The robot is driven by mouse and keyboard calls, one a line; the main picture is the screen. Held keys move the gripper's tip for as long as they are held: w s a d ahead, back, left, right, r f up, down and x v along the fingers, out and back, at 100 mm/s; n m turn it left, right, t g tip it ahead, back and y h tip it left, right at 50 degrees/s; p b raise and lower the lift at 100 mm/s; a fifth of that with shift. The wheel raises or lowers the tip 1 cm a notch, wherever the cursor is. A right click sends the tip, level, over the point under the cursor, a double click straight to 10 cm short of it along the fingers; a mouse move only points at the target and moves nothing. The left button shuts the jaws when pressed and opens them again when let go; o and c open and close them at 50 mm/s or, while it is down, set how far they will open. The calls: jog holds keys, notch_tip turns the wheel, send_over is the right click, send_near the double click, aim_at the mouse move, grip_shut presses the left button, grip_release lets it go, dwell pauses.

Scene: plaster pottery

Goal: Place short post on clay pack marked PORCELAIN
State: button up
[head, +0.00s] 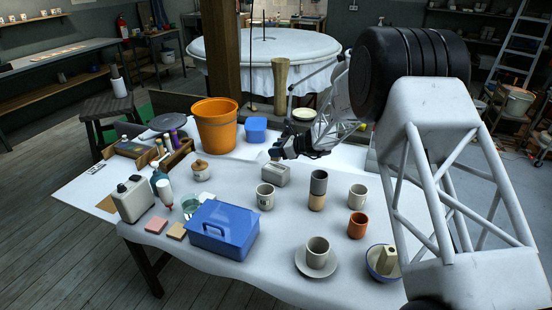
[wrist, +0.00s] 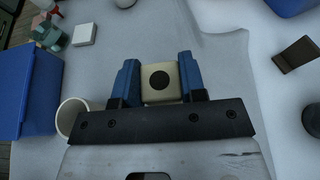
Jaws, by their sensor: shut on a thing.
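My gripper (head: 281,150) is shut on the short post (wrist: 160,82), a cream square-ended piece with a dark round hole, between its blue fingers in the wrist view. In the head view the post (head: 275,154) is a small pale shape at my fingertips, just above a grey block (head: 275,175). This block may be the clay pack; I cannot read PORCELAIN on it. I cannot tell whether the post touches it. In the wrist view the block is not clearly seen, perhaps hidden under the post and gripper.
A pale mug (head: 265,197) stands just in front of the block. Two stacked cups (head: 318,190) stand to its right. A blue toolbox (head: 222,230) is at the front left. An orange bucket (head: 216,125) and a blue tub (head: 256,130) are behind. A blue bowl (head: 383,263) holds cream pieces.

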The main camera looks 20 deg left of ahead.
jog(key=shift+f, duration=1.85)
jog(key=shift+f, duration=0.1)
jog(key=o, duration=1)
jog(key=v, duration=1.2)
jog(key=shift+d, duration=0.15)
